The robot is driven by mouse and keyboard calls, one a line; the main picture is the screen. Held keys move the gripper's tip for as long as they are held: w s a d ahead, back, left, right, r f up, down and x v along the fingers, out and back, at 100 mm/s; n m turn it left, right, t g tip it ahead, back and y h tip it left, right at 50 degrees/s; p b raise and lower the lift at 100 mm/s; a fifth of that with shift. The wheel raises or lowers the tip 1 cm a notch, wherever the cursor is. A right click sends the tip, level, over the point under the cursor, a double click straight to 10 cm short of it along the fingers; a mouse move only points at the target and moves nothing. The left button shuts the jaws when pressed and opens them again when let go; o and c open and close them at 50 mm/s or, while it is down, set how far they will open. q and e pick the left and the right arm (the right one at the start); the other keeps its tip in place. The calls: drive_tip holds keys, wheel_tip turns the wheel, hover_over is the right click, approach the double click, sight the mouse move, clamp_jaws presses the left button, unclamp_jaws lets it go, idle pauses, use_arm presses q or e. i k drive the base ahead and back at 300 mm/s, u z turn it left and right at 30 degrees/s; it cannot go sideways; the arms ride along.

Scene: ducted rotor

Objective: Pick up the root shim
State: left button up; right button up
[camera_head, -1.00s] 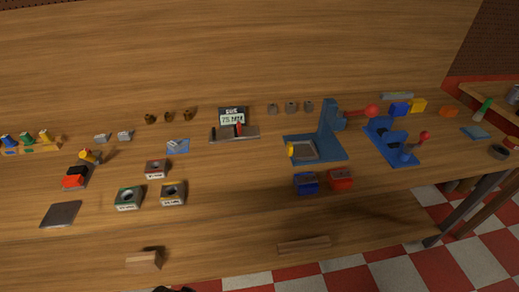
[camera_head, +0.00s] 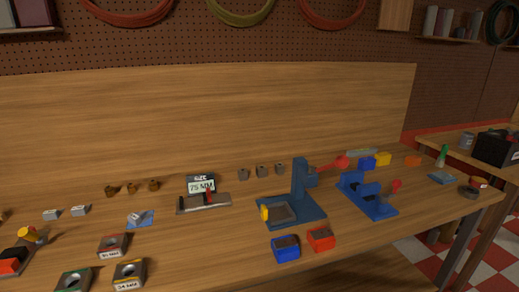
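I cannot tell for certain which piece is the root shim. Small grey metal pieces lie at the left of the bench: one grey block (camera_head: 51,214), a second grey block (camera_head: 80,210) beside it, and a small grey piece (camera_head: 135,218) on a blue cloth (camera_head: 147,217). Neither of my grippers is in view.
A blue press (camera_head: 301,185) with a red-knobbed lever and a blue fixture (camera_head: 367,197) stand right of centre. A size sign (camera_head: 201,184), a blue bin (camera_head: 286,248), a red bin (camera_head: 321,239) and marked square blocks (camera_head: 130,274) surround open wood. A tall board closes the back.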

sight(79, 210)
drive_tip(key=u, duration=0.3)
drive_tip(key=k, duration=0.45)
drive_tip(key=u, duration=1.3)
drive_tip(key=i, duration=1.05)
drive_tip(key=z, duration=0.45)
